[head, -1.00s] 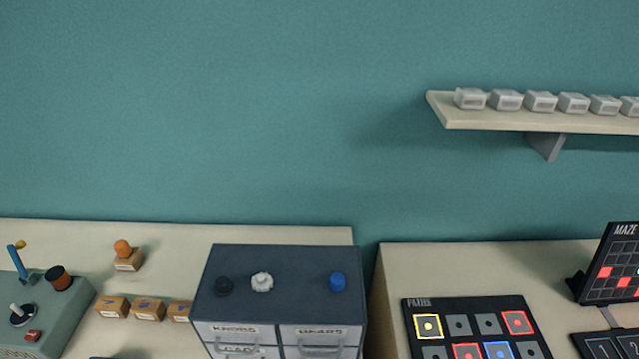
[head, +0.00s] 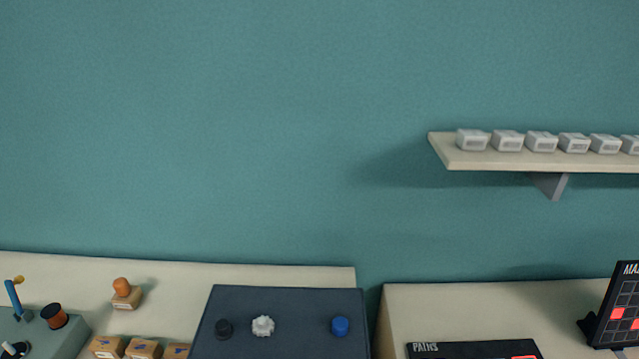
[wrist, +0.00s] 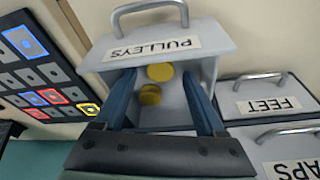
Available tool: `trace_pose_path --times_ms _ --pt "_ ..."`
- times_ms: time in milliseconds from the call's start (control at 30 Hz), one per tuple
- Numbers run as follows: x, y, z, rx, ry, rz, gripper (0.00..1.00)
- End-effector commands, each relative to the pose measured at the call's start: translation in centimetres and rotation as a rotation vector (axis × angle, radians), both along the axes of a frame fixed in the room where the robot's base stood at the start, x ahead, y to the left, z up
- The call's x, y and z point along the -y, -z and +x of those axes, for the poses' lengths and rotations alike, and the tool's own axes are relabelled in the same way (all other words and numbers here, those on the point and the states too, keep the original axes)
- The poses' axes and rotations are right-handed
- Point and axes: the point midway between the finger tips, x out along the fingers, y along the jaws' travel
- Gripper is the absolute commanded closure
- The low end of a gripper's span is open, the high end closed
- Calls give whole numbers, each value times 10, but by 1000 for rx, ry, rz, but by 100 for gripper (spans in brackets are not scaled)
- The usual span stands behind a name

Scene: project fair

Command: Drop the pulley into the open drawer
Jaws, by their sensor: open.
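In the wrist view, a grey drawer (wrist: 213,70) labelled PULLEYS stands open, its label upside down in the picture. Two yellow round pieces show within its opening: a brighter pulley (wrist: 160,72) near the labelled front and a darker pulley (wrist: 150,95) further in. I cannot tell for certain whether both rest on the drawer's floor. My gripper (wrist: 157,75) is open, its two blue fingers spread on either side of the pieces over the drawer. Neither finger visibly touches a piece. The head view does not show my gripper or the drawer.
The dark cabinet (head: 290,305) carries a black knob (head: 223,329), a white gear (head: 263,326) and a blue cap (head: 340,326). The FEET drawer (wrist: 265,100) is beside the open one. A lit button panel (wrist: 40,85) is left in the wrist view. A wall shelf (head: 540,160) holds small boxes.

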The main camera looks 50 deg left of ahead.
Motion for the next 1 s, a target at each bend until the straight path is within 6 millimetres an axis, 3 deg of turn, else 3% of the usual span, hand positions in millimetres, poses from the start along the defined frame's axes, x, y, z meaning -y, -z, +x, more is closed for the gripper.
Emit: trace_pose_path --times_ms 600,800,1000 --pt "14 -107 -21 4 0 3 28" --pt "17 -123 -25 2 -1 1 28" --pt "18 -124 -26 0 0 0 28"
